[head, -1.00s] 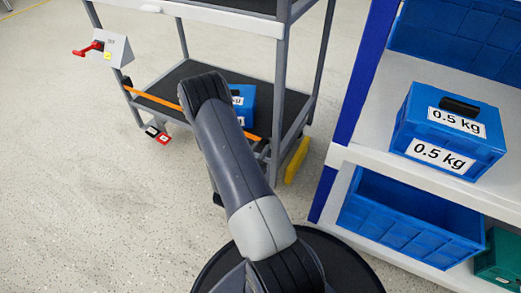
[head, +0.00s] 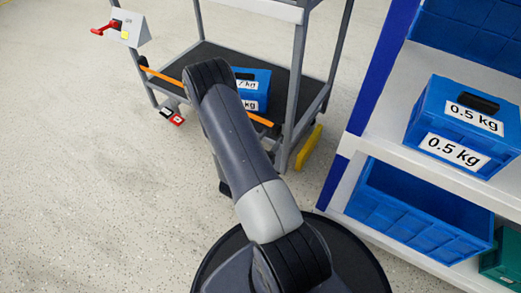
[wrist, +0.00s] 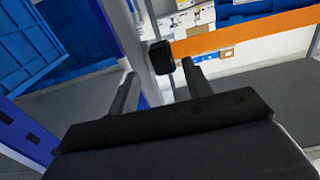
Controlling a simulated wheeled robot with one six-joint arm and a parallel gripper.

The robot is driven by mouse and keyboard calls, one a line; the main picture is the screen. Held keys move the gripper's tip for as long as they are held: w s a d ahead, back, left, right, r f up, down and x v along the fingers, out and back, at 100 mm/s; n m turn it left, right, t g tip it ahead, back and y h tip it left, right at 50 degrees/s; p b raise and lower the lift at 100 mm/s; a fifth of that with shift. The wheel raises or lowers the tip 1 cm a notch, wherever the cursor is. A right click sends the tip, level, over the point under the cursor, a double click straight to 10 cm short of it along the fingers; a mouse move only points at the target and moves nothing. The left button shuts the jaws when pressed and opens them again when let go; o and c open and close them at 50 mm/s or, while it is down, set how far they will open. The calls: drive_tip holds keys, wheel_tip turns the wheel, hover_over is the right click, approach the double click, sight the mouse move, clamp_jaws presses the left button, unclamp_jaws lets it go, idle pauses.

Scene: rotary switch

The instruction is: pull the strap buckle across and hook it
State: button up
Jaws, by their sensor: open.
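An orange strap (head: 162,76) runs across the open front of the grey cart, low above its dark lower deck. My arm link hides its middle. In the wrist view the strap (wrist: 250,36) ends at its left in a black buckle (wrist: 161,57). My gripper (wrist: 160,72) is open, with its two fingers apart. The buckle shows between and just past the fingertips; I cannot tell whether they touch it. In the head view my gripper is hidden behind my arm.
A blue box (head: 249,88) stands on the cart's lower deck. A red-handled switch (head: 117,27) is at the cart's left post. A shelf on the right holds a blue 0.5 kg box (head: 462,125) and a blue crate (head: 415,215). The floor left of the cart is clear.

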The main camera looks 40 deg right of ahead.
sight(276, 130)
drive_tip(key=p+v, duration=0.1)
drive_tip(key=v, duration=0.7)
drive_tip(key=shift+p, duration=0.4)
drive_tip(key=shift+s, duration=0.1)
drive_tip(key=b+x, duration=0.3)
drive_tip(key=x, duration=0.7)
drive_tip(key=shift+w+d, duration=0.2)
drive_tip(key=shift+d, duration=0.05)
drive_tip(key=shift+w+a, duration=0.1)
drive_tip(key=shift+w, duration=0.1)
drive_tip(key=shift+s, duration=0.1)
